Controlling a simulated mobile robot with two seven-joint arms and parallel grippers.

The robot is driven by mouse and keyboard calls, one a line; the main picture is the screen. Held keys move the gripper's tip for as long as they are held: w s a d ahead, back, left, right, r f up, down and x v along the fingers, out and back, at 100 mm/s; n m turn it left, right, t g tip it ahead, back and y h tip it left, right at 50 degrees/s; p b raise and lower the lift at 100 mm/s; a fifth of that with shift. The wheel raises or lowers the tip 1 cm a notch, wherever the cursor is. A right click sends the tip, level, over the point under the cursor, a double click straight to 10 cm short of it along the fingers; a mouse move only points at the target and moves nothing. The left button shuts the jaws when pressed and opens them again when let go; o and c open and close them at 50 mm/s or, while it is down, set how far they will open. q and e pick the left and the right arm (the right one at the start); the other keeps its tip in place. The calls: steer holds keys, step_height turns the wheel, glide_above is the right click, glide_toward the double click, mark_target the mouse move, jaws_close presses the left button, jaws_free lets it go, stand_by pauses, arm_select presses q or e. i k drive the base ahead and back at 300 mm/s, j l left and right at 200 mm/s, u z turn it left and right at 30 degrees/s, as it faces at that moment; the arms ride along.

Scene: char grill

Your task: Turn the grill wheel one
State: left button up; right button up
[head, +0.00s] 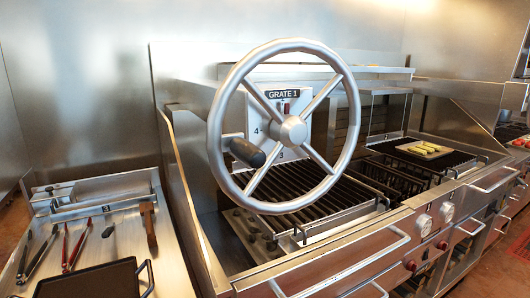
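The grill wheel (349,90) is a large steel ring with several spokes and a round hub (290,131). It stands upright in the middle of the head view, in front of a plate labelled "GRATE 1" (283,93). A dark handle knob (247,152) sticks out at the wheel's lower left. A "4" shows on the plate left of the hub; other marks are partly hidden by the wheel. The grill grate (312,196) lies below and behind the wheel. Neither of my grippers is in view, and nothing is touching the wheel.
A steel side table (120,240) at the left holds tongs (77,245), a wooden-handled tool (148,225) and a black pan (92,282). A second grate at the right carries a tray of food (421,149). A front rail (345,270) runs along the grill.

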mark_target(288, 130)
steer(key=k+l+u, duration=0.2)
steer(key=l, duration=0.25)
steer(key=l+u, duration=0.2)
steer(key=l, duration=0.25)
steer(key=k+l+u, duration=0.2)
steer(key=l, duration=0.15)
